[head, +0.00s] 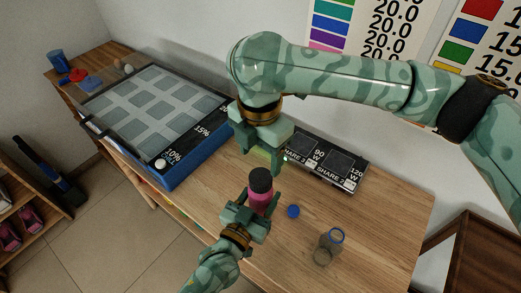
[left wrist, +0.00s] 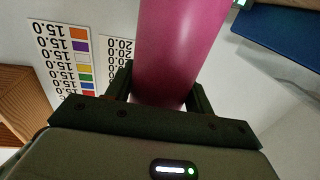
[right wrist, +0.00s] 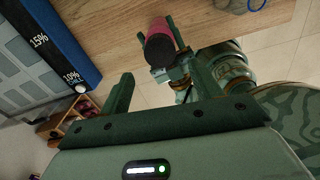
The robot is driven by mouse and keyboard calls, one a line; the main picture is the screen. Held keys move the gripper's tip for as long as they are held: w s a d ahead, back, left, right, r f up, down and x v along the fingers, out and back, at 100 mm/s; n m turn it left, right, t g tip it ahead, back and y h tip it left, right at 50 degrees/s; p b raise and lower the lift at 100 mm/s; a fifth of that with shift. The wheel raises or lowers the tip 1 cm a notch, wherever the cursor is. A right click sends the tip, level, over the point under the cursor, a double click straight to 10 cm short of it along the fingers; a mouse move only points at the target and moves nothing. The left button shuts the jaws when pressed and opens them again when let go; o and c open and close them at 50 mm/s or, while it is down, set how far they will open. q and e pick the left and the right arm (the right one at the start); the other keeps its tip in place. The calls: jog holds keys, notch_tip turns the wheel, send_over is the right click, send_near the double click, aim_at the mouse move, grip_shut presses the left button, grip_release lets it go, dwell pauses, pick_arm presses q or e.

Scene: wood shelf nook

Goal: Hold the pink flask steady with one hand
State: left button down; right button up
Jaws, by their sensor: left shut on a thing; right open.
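The pink flask (head: 259,199) with its dark cap (head: 260,180) stands upright over the wooden table near its front edge. My left gripper (head: 247,211) is shut on the flask from the front. In the left wrist view the pink flask body (left wrist: 180,50) fills the space between the fingers. My right gripper (head: 263,160) is open and empty, just above and behind the flask. In the right wrist view the flask's cap (right wrist: 160,48) shows beyond my open fingers (right wrist: 165,95), apart from them. The underside of the flask is hidden by my left gripper.
A blue-edged tray (head: 185,172) with grey squares lies at the left. A black panel (head: 335,165) with share labels is behind the flask. A blue cap (head: 293,211) and a clear jar with a blue rim (head: 328,248) stand at the right.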

aim_at(261, 176)
jog(key=shift+n, duration=0.6)
jog(key=shift+d+f, duration=0.1)
jog(key=shift+f, duration=3.9)
jog(key=c, duration=1)
jog(key=o, duration=1.2)
jog(key=shift+c, duration=0.2)
